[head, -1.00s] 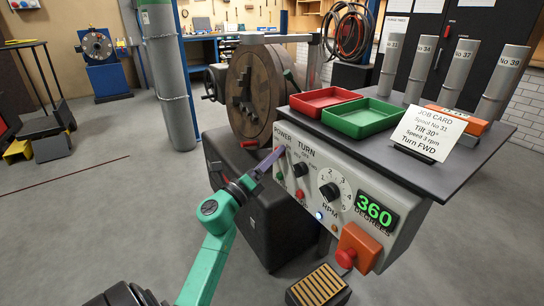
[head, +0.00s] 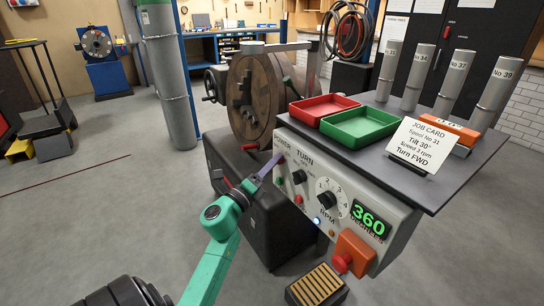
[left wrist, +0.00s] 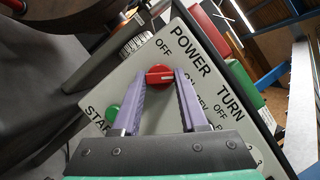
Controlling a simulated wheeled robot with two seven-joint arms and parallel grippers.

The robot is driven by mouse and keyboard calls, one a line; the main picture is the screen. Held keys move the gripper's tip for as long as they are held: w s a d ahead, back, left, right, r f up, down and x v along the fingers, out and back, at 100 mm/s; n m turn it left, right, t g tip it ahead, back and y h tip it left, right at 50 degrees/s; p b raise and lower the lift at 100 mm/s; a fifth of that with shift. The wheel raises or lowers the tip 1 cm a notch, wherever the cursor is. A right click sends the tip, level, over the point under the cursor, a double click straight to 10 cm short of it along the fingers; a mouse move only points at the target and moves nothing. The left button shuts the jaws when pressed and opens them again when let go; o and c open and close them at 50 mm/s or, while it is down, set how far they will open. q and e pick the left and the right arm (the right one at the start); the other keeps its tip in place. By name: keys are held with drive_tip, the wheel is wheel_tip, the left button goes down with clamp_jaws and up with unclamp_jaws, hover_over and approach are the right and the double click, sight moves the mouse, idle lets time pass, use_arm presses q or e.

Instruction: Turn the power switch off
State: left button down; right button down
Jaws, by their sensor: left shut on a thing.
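The power switch is a red knob (left wrist: 160,75) on the pale control panel (left wrist: 205,65), below the word POWER. In the left wrist view the word OFF is above the knob, and a partly hidden label is to its right. My left gripper (left wrist: 160,83) has its two purple fingers on either side of the knob, shut on it. In the head view my left gripper (head: 273,163) reaches the panel's upper left corner and hides the knob. The knob's exact pointing is hard to tell. My right gripper is not in view.
Beside the switch are the TURN knob (head: 299,177), the RPM dial (head: 329,194), a green START button (left wrist: 112,114) and a display reading 360 (head: 369,219). A red tray (head: 324,109), a green tray (head: 360,128) and a job card (head: 424,146) stand on top.

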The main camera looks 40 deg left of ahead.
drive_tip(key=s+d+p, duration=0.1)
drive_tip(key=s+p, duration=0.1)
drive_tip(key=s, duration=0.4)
use_arm(q)
drive_tip(key=shift+r+n+g+h+p, duration=0.15)
drive_tip(key=shift+n+g+p, duration=0.8)
drive_tip(key=shift+n+p, duration=2.3)
drive_tip(key=shift+r+n+g+h+p, duration=0.15)
drive_tip(key=shift+n+g+p, duration=1.1)
drive_tip(key=shift+p, duration=3.6)
drive_tip(key=shift+r+n+g+h+p, duration=0.15)
drive_tip(key=shift+n+g+p, duration=0.45)
drive_tip(key=shift+n+p, duration=2.8)
use_arm(e)
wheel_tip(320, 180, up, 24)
drive_tip(key=p, duration=0.1)
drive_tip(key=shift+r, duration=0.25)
use_arm(q)
drive_tip(key=shift+m, duration=0.7)
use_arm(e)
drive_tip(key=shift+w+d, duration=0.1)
use_arm(q)
drive_tip(key=shift+f, duration=0.1)
drive_tip(key=shift+c, duration=2.2)
unclamp_jaws()
drive_tip(key=v, duration=1.4)
drive_tip(key=shift+s, duration=0.25)
